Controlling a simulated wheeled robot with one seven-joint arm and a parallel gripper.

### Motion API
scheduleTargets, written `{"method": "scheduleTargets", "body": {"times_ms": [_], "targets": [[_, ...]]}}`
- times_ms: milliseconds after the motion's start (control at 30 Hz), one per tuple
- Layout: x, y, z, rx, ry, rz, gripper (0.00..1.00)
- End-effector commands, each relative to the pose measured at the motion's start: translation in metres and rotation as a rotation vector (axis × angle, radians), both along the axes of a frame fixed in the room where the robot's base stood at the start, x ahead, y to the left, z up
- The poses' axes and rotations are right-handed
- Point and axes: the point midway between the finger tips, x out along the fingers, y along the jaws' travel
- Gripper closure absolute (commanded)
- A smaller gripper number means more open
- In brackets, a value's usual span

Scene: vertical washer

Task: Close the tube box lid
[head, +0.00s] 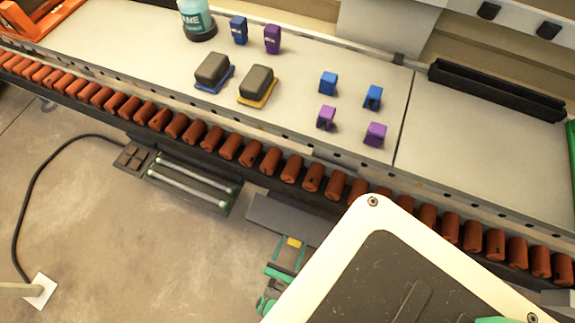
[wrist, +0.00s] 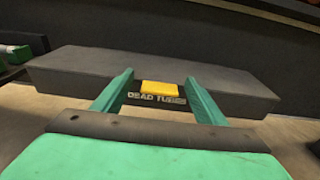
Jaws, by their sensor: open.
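The tube box is a wide dark grey box in the wrist view (wrist: 75,75), with a yellow tab (wrist: 160,88) and the words "DEAD TUBES" on its front. In the head view its grey flat top (head: 280,214) lies below the roller edge of the bench. I cannot tell how far the lid stands open. My gripper (wrist: 160,82) has green fingers spread apart on either side of the yellow tab, with nothing held between them. It also shows in the head view (head: 291,246), at the box's near side. Finger contact with the box is unclear.
A bench (head: 340,60) with a row of red-brown rollers (head: 200,131) runs across the head view. It bears blue and purple blocks, two grey-topped pieces and a teal bottle (head: 196,20). A rack with two bars (head: 190,180) is left of the box. Floor is open at lower left.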

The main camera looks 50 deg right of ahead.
Motion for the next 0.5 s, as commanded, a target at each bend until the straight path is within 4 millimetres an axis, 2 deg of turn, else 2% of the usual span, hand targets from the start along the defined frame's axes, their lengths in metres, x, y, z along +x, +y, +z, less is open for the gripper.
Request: {"method": "scheduleTargets", "body": {"times_ms": [500], "targets": [[-0.025, 0.068, 0.010, -0.006, 0.000, -0.002, 0.34]]}}
